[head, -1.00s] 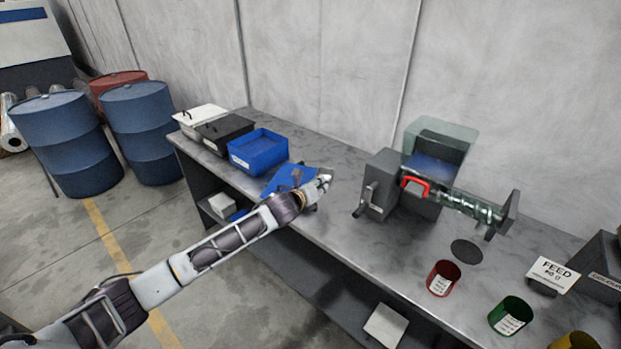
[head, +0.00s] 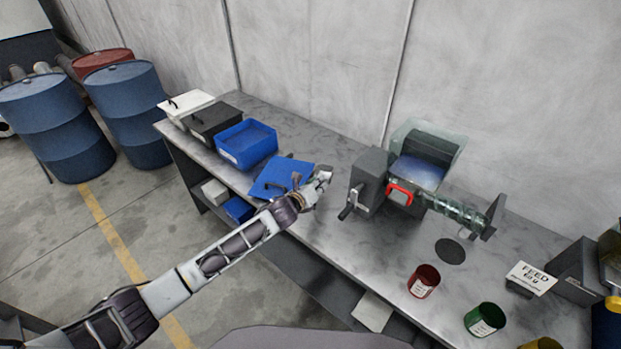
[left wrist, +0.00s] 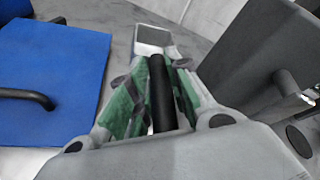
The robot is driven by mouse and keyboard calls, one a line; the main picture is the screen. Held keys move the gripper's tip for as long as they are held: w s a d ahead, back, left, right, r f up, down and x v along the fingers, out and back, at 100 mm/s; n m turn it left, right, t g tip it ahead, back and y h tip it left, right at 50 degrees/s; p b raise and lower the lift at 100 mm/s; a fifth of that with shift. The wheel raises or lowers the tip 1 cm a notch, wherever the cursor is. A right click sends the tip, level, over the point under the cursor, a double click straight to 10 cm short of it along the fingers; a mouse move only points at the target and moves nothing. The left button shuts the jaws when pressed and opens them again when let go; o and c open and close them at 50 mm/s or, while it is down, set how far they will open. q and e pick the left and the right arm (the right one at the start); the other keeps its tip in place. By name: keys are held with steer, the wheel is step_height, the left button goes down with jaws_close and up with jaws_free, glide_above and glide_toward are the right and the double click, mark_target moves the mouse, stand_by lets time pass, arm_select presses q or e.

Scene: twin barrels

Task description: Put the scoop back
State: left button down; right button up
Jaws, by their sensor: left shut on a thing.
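My left gripper (head: 313,190) is over the bench, beside the blue lid and left of the grey machine. In the left wrist view its green-padded fingers (left wrist: 153,105) are shut on the black handle of the scoop (left wrist: 157,85). The scoop's pale, square head (left wrist: 153,38) points away from the gripper. In the head view the scoop is mostly hidden by the hand. An open blue bin (head: 246,146) stands behind the blue lid (head: 280,176), which lies flat with its black handle up. My right gripper is not in view.
Black (head: 214,122) and white (head: 187,104) lidded boxes stand beyond the bin. The grey machine (head: 368,178) has a crank, clear hopper and auger tube. Red (head: 423,282) and green (head: 484,319) cups stand nearer, by a FEED sign (head: 531,277).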

arm_select(q)
steer(key=shift+d, duration=0.1)
steer(key=shift+f, duration=0.1)
stand_by(0.5)
steer(key=shift+f+b, duration=3.15)
steer(key=shift+b, duration=0.2)
steer(key=shift+f, duration=0.1)
steer(key=shift+f, duration=0.1)
